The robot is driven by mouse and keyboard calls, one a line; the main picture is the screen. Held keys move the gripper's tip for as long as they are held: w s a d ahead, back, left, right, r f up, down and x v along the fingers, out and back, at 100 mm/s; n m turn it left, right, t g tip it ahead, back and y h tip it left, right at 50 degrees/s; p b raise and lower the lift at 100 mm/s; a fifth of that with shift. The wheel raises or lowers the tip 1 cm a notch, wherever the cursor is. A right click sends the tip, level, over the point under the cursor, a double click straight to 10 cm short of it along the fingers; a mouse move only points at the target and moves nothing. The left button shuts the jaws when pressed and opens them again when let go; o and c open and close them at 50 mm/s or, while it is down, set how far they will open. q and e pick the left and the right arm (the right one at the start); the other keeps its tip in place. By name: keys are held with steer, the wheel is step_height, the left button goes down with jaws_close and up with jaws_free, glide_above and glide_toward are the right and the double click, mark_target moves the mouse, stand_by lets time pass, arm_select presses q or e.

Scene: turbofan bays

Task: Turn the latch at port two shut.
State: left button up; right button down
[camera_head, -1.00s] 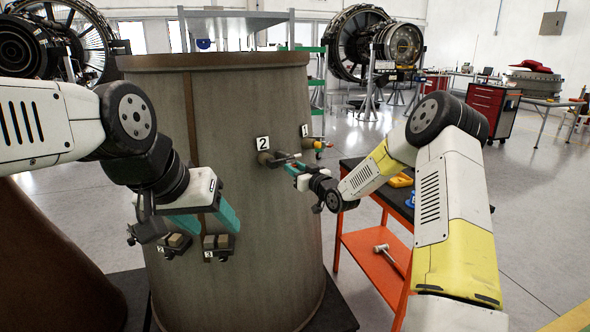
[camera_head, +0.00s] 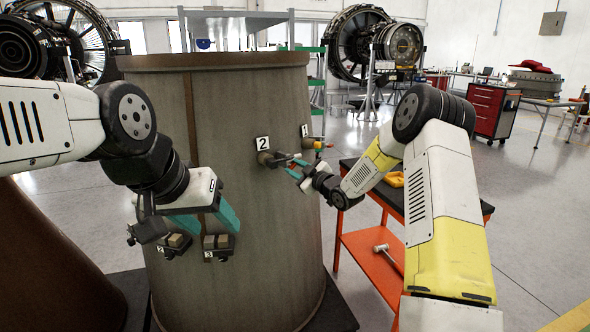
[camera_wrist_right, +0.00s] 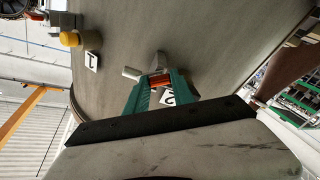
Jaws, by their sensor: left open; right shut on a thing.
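Port two's number plate (camera_head: 262,143) is on the upper front of the brown-grey cylinder. Its latch (camera_head: 268,159) sticks out just below the plate. My right gripper (camera_head: 297,168) has its teal fingers at the latch's outer end. In the right wrist view the gripper (camera_wrist_right: 158,84) is shut on the orange-red handle (camera_wrist_right: 159,79) of the latch. The grey latch body (camera_wrist_right: 150,66) shows past the fingers, and the 2 plate (camera_wrist_right: 167,98) is partly hidden by a finger. My left gripper (camera_head: 203,218) is open and empty in front of the cylinder's lower left.
Port one's plate (camera_head: 305,131) and its yellow-tipped fitting (camera_head: 318,145) are close to the right. Port three's fitting (camera_head: 216,242) and another labelled fitting (camera_head: 175,244) sit low, near my left gripper. An orange cart (camera_head: 365,256) holding a hammer (camera_head: 388,255) stands at right.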

steer(key=n, duration=0.6)
steer(key=shift+g, duration=0.4)
steer(key=n, duration=0.5)
steer(key=shift+g, duration=0.3)
steer(key=c, duration=1.1)
jaws_free()
steer(key=shift+s+d, duration=0.1)
steer(key=v, duration=0.7)
steer(key=shift+s+d, duration=0.2)
steer(key=shift+s, duration=0.05)
steer(key=shift+r, duration=0.1)
